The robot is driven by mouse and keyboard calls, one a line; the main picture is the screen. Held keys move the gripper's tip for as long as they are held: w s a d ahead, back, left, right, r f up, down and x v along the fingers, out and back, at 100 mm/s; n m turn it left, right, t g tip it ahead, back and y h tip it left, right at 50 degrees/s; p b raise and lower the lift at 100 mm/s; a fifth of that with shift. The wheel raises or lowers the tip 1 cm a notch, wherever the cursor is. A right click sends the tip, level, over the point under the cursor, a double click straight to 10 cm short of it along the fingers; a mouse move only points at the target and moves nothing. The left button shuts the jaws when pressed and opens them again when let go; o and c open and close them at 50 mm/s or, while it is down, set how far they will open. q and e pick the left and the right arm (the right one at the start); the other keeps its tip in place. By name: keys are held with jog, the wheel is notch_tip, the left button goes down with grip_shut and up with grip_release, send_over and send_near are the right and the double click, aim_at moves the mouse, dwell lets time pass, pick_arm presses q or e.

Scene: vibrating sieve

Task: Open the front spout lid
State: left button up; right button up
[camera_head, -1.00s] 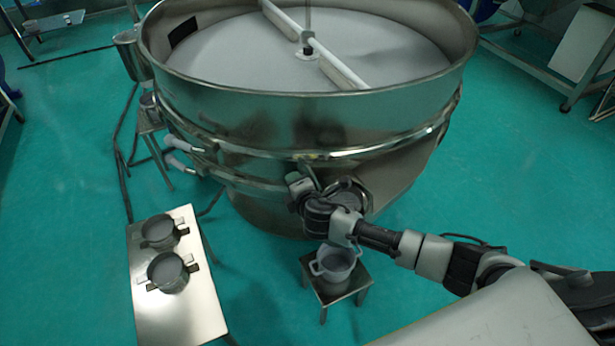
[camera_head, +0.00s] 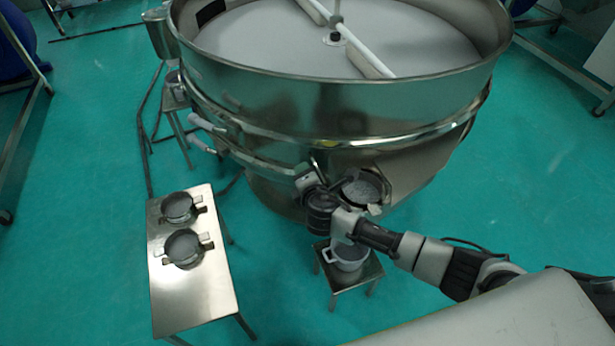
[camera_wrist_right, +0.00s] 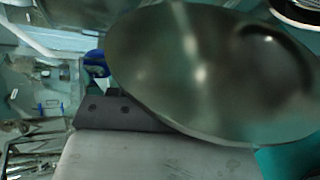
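The front spout (camera_head: 363,190) is a round metal opening low on the front of the sieve. Its mouth is uncovered and shows grey material inside. My right gripper (camera_head: 308,181) is at the left of the spout, close to the sieve wall. In the right wrist view a round, shiny metal disc (camera_wrist_right: 205,70), which looks like the spout lid, fills the upper middle, swung off the mouth. Part of my gripper is at the bottom of that view. Its fingertips are hidden, so whether they grip the lid cannot be told. My left gripper is out of view.
The large sieve (camera_head: 330,105) fills the upper middle. A white pot (camera_head: 349,258) stands on a small stool below the spout. A metal table (camera_head: 190,298) with two pots (camera_head: 178,207) (camera_head: 184,248) is at the left. Green floor is free at the right.

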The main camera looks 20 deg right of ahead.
jog(key=shift+o, duration=0.9)
jog(key=v, duration=1)
jog(key=shift+s+r+b, duration=0.15)
jog(key=shift+s+b, duration=0.15)
jog(key=shift+s, duration=0.1)
